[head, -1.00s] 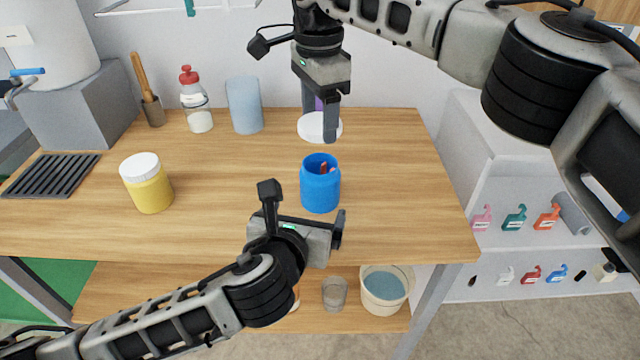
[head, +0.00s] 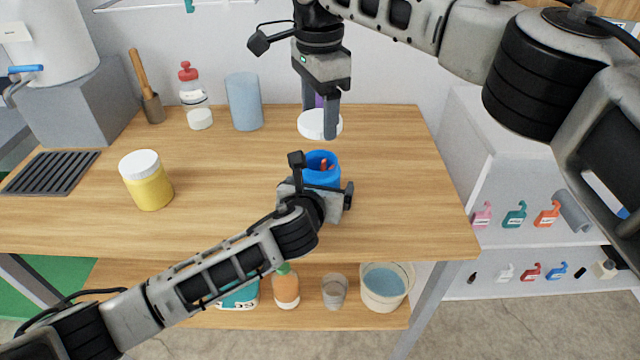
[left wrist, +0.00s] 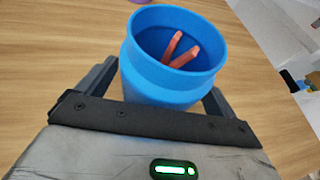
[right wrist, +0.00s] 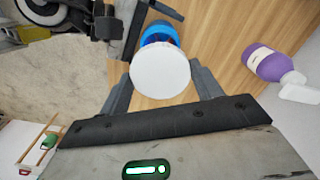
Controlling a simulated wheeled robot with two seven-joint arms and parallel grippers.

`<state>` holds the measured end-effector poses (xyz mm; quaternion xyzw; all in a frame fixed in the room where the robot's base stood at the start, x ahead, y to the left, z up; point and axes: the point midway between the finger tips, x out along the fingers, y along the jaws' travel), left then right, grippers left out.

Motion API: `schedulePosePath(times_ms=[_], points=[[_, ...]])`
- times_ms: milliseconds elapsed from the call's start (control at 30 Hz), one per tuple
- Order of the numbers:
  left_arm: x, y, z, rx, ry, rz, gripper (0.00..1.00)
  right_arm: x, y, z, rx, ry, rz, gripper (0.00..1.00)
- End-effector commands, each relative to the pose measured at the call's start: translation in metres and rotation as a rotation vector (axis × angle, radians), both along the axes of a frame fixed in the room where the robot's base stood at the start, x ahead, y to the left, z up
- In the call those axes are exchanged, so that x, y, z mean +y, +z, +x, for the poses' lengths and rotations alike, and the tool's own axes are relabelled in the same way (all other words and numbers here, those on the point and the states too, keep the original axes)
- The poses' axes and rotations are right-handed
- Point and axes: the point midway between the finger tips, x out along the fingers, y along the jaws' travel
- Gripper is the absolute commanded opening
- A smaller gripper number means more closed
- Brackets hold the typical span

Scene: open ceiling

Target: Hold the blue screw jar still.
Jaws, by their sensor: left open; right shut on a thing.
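The blue screw jar (head: 320,172) stands upright and without a lid on the wooden table. Reddish-orange sticks show inside its mouth in the left wrist view (left wrist: 172,68). My left gripper (head: 318,190) is open, its fingers on either side of the jar; whether they touch it I cannot tell. The gripper hides the jar's lower part in the head view. My right gripper (head: 320,120) is shut on a round white lid (right wrist: 160,68), held above the table behind the jar.
A yellow jar with a white lid (head: 147,182) stands left. A purple bottle (right wrist: 270,64) is behind the lid. A blue cylinder (head: 243,102), a red-capped bottle (head: 194,98) and a brush holder (head: 152,107) stand at the back. The table's right side is clear.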

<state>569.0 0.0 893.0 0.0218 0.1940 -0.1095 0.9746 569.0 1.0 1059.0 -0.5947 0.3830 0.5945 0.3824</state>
Motion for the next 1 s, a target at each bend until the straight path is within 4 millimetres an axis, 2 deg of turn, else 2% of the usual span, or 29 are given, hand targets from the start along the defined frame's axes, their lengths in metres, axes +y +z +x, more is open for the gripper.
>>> schedulePosePath(times_ms=[200,233,467,633,900,1000], points=[[0.0,0.0,0.0,0.0,0.0,0.0,0.93,0.0,0.0,0.0,0.0,0.0,0.0,0.43],[0.0,0.0,0.0,0.0,0.0,0.0,0.9,0.0,0.0,0.0,0.0,0.0,0.0,0.43],[0.0,0.0,0.0,0.0,0.0,0.0,0.26,0.0,0.0,0.0,0.0,0.0,0.0,0.43],[0.0,0.0,0.0,0.0,0.0,0.0,0.26,0.0,-0.007,0.0,0.002,0.0,-0.001,0.43],[0.0,0.0,0.0,0.0,0.0,0.0,0.26,0.0,-0.045,-0.001,0.002,0.0,-0.003,0.43],[0.0,0.0,0.0,0.0,0.001,0.0,0.26,0.0,-0.05,0.0,-0.001,0.0,-0.003,0.43]])
